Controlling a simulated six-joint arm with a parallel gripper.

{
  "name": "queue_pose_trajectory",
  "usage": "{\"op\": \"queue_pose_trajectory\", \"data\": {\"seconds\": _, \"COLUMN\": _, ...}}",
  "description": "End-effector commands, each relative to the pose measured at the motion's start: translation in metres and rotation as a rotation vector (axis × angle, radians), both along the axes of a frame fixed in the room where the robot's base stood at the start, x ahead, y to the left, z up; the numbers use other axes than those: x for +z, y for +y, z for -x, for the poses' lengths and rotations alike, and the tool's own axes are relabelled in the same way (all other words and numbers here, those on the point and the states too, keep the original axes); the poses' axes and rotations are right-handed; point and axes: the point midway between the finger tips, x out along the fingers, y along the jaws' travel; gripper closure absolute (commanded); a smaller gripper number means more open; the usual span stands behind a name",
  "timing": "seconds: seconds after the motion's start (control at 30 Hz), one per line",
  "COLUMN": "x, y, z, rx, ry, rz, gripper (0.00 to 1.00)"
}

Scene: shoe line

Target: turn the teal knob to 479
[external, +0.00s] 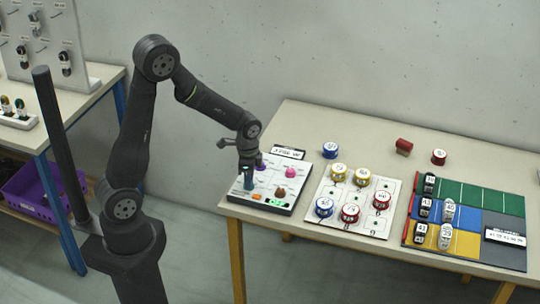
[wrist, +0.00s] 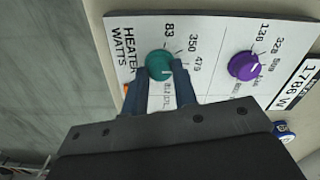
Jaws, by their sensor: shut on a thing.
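The teal knob (wrist: 157,62) sits on the white panel (wrist: 215,25) beside the print "HEATER WATTS". Its white mark points right in the wrist view, close to the label 479 (wrist: 196,65). Labels 83 (wrist: 168,30) and 350 (wrist: 193,42) stand around it; the print below is partly hidden by a finger. My gripper (wrist: 160,82) is shut on the teal knob, one finger on each side. In the external view my gripper (external: 247,171) points down at the panel's left part, with the teal knob (external: 249,184) under it.
A purple knob (wrist: 243,65) is to the right in the wrist view, near a sign reading "1786 W" (wrist: 297,84). The panel also has a pink knob (external: 290,171), a brown knob (external: 280,192) and an orange button (external: 256,197). Numbered spools (external: 350,212) stand on a board to the right.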

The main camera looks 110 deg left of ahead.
Motion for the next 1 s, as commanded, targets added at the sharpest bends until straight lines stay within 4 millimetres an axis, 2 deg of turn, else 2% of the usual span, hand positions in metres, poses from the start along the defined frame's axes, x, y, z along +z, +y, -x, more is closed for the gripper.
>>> {"op": "queue_pose_trajectory", "data": {"seconds": 0.3, "x": 0.0010, "y": 0.0008, "z": -0.0006, "rx": -0.075, "ry": -0.002, "rz": -0.003, "gripper": 0.97}}
{"op": "queue_pose_trajectory", "data": {"seconds": 0.73, "x": 0.0011, "y": 0.0008, "z": -0.0008, "rx": -0.081, "ry": -0.002, "rz": -0.003, "gripper": 0.97}}
{"op": "queue_pose_trajectory", "data": {"seconds": 0.77, "x": 0.0012, "y": 0.0008, "z": -0.0008, "rx": -0.081, "ry": -0.002, "rz": -0.003, "gripper": 0.68}}
{"op": "queue_pose_trajectory", "data": {"seconds": 0.83, "x": 0.0010, "y": 0.0008, "z": -0.0007, "rx": -0.081, "ry": -0.002, "rz": -0.003, "gripper": 0.55}}
{"op": "queue_pose_trajectory", "data": {"seconds": 1.0, "x": 0.0006, "y": 0.0004, "z": -0.0004, "rx": -0.081, "ry": -0.001, "rz": -0.001, "gripper": 0.52}}
